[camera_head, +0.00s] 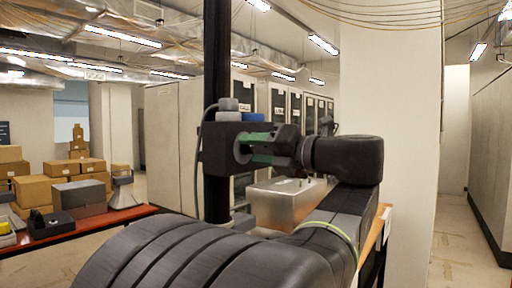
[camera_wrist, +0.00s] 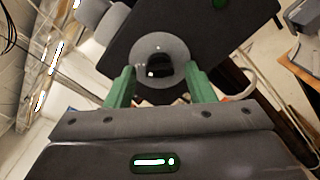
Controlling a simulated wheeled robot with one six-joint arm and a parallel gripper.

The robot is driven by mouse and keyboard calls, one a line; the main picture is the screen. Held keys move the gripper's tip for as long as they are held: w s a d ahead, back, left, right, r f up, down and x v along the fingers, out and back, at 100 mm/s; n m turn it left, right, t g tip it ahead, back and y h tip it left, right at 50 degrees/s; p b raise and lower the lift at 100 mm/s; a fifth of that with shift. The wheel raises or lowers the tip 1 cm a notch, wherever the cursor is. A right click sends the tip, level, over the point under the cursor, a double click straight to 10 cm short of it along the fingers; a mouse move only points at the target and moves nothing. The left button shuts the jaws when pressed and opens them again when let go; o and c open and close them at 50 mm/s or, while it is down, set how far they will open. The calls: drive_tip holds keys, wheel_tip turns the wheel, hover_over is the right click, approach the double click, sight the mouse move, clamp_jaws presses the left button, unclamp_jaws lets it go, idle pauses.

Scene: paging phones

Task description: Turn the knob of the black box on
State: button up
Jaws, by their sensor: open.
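The black box (camera_head: 214,155) is fixed to a dark upright pole, near the middle of the head view. It fills the upper part of the wrist view (camera_wrist: 220,25), turned at an angle. Its round grey knob (camera_wrist: 175,47) shows a dark centre, and its edge also shows in the head view (camera_head: 240,148). My gripper (camera_head: 258,148) comes from the right. Its green fingers (camera_wrist: 160,74) are open, one on each side of the knob, with the tips close to its rim. I cannot tell whether they touch it.
A silver metal box (camera_head: 285,203) stands behind my arm. The dark pole (camera_head: 216,70) rises behind the black box. At left, a red-edged table (camera_head: 95,226) holds a grey box (camera_head: 80,197) and other items, with cardboard boxes (camera_head: 45,189) beyond. A pale column (camera_head: 390,120) stands at right.

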drive_tip(key=shift+w+a, duration=0.15)
drive_tip(key=shift+a, duration=0.1)
drive_tip(key=shift+c, duration=0.4)
drive_tip(key=c, duration=0.9)
